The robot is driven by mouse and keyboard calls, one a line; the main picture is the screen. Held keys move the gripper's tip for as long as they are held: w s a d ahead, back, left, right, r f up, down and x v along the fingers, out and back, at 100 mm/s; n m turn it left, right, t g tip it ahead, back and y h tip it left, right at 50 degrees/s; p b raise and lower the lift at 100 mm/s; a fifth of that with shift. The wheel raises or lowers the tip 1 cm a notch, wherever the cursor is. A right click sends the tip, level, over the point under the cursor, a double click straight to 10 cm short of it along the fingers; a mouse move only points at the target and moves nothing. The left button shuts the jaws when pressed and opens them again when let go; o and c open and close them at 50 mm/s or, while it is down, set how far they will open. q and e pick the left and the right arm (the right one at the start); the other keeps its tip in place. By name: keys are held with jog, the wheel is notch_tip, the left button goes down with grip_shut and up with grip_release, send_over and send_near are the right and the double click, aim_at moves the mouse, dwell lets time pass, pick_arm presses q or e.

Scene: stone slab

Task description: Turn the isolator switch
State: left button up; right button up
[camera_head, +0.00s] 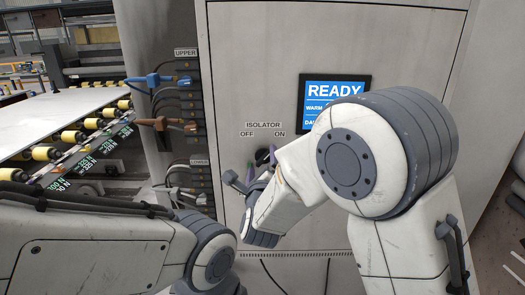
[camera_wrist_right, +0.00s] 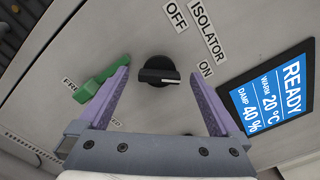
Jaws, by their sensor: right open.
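The isolator switch (camera_wrist_right: 157,71) is a round black knob with a pale mark across it, on a grey panel. In the right wrist view it lies between and beyond the tips of my open right gripper (camera_wrist_right: 159,76), whose purple fingers stand apart on either side. I see no clear contact. The OFF label (camera_wrist_right: 175,15) and ON label (camera_wrist_right: 205,68) are beside the knob. In the head view my right gripper (camera_head: 265,157) is at the panel below the ISOLATOR label (camera_head: 263,125), and my wrist hides much of the switch area. My left gripper is out of view.
A green handle (camera_wrist_right: 98,84) sits close to the left finger in the wrist view, over a partly hidden label. A blue READY screen (camera_head: 334,101) is at the right. Sockets with blue (camera_head: 155,80) and brown (camera_head: 160,124) plugs are at the left.

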aim_at(262, 160)
jog(key=shift+w+r+p, duration=0.1)
jog(key=shift+w+p, duration=0.3)
jog(key=shift+w, duration=1.1)
